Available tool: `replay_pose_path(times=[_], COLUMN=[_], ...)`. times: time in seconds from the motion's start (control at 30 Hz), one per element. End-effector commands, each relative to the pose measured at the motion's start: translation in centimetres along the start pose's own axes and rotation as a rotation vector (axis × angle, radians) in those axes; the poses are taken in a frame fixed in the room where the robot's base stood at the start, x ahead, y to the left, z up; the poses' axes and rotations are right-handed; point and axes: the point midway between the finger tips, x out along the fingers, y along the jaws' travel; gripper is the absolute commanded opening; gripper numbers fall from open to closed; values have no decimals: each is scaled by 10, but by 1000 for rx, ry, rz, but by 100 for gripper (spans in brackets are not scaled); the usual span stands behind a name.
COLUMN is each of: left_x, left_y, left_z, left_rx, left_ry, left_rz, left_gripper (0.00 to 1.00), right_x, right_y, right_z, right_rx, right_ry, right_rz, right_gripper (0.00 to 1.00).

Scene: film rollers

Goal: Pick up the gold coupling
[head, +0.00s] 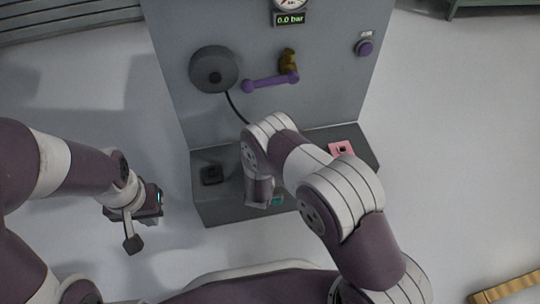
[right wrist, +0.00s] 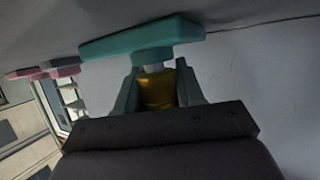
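The gold coupling (right wrist: 157,90) shows in the right wrist view between the two fingers of my right gripper (right wrist: 158,88). The fingers lie close against its sides with no clear gap, so the gripper looks shut on it. A silver end of the coupling meets a teal pad (right wrist: 140,38). In the head view my right arm hides the coupling and most of the right gripper; a bit of the teal pad (head: 278,200) shows on the bench. My left gripper (head: 133,243) hangs left of the bench, away from everything; its finger opening cannot be made out.
The grey bench (head: 225,205) has a tall back panel with a dark roller (head: 214,70), a purple lever (head: 270,82), a gauge reading 0.0 bar and a purple button (head: 365,48). A dark block (head: 212,174) and a pink pad (head: 341,149) sit on the bench. The floor left is clear.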

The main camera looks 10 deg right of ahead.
Motion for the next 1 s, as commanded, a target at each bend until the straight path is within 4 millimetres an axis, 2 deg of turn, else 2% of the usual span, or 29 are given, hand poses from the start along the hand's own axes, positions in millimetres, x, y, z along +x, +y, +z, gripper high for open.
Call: replay_pose_path(times=[0.27, 0.37, 0.53, 0.8, 1.0], left_x=[-5, -16, -45, -85, -104], left_y=[0, 0, 0, 0, 0], left_z=[0, -2, -5, -10, -12], left_rx=[0, 0, 0, 0, 0], left_ry=[0, 0, 0, 0, 0], left_rz=[0, 0, 0, 0, 0], left_gripper=[0, 0, 0, 0, 0], right_x=[-2, -7, -21, -58, -78], right_y=[0, 0, 0, 63, 97], right_z=[-5, -17, -50, -73, -84], right_rx=[0, 1, 0, -1, 0], right_ry=[0, 1, 1, -2, 0], right_rz=[0, -1, 0, 4, 2], right_gripper=[1, 1, 1, 1, 1])
